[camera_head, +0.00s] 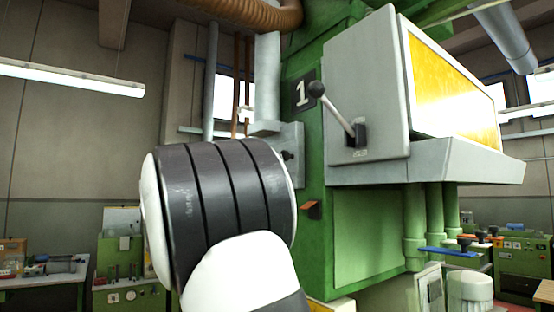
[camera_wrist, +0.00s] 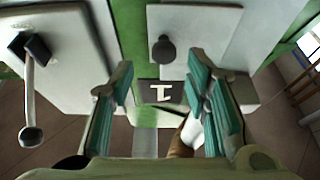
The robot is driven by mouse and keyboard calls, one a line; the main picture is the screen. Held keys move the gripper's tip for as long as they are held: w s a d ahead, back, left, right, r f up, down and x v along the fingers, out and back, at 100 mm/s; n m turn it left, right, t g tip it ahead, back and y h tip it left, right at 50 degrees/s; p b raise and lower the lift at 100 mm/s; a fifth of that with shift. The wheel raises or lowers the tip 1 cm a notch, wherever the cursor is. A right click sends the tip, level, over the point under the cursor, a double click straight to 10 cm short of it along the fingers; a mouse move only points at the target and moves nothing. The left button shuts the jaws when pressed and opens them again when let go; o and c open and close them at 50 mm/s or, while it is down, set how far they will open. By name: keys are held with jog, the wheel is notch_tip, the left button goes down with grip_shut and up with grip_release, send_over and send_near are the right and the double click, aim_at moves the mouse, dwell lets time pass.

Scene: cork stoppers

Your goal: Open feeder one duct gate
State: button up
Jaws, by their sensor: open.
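The green machine (camera_head: 375,235) carries a dark plate with a white "1" (camera_head: 304,92), which also shows inverted in the wrist view (camera_wrist: 161,92). Left of it, a grey plate (camera_head: 296,138) at the foot of a pale vertical duct (camera_head: 267,85) bears a small dark knob (camera_head: 287,156). In the wrist view, the knob (camera_wrist: 163,50) lies between and beyond the fingertips, apart from them. My gripper (camera_wrist: 163,72) is open and empty, with teal pads. In the head view my arm hides the gripper.
A lever with a black ball (camera_head: 316,89) sticks out of the grey housing (camera_head: 368,70) right of the plate; in the wrist view the lever (camera_wrist: 29,100) is at left, outside the fingers. A small orange-brown part (camera_head: 311,208) juts out below. Workbenches stand far behind.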

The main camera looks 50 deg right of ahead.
jog(key=v, duration=0.7)
jog(key=shift+a, duration=0.3)
jog(key=shift+f, duration=0.1)
jog(key=s+d+f+n+t+y, duration=0.1)
jog(key=s+f+n+t+y, duration=0.3)
jog(key=f, duration=0.5)
jog(key=s+f+n+t+y, duration=0.1)
jog(key=s+f+n+y, duration=0.4)
jog(key=f, duration=0.4)
jog(key=s+a+f+n+t+y, duration=0.2)
jog(key=s+a+f+n+y, duration=0.2)
jog(key=a, duration=0.5)
jog(key=s+a+f+n+t+y, duration=0.2)
jog(key=s+a+f+n+y, duration=0.1)
jog(key=a+f, duration=0.4)
jog(key=s+a+f+n+t+y, duration=0.2)
jog(key=s+a+f+n+y, duration=0.2)
jog(key=a, duration=0.6)
notch_tip(320, 180, down, 2)
jog(key=shift+s+a+n+y+b, duration=0.3)
jog(key=shift+s+n+y+b, duration=0.15)
jog(key=shift+y, duration=0.45)
jog(key=shift+d, duration=0.1)
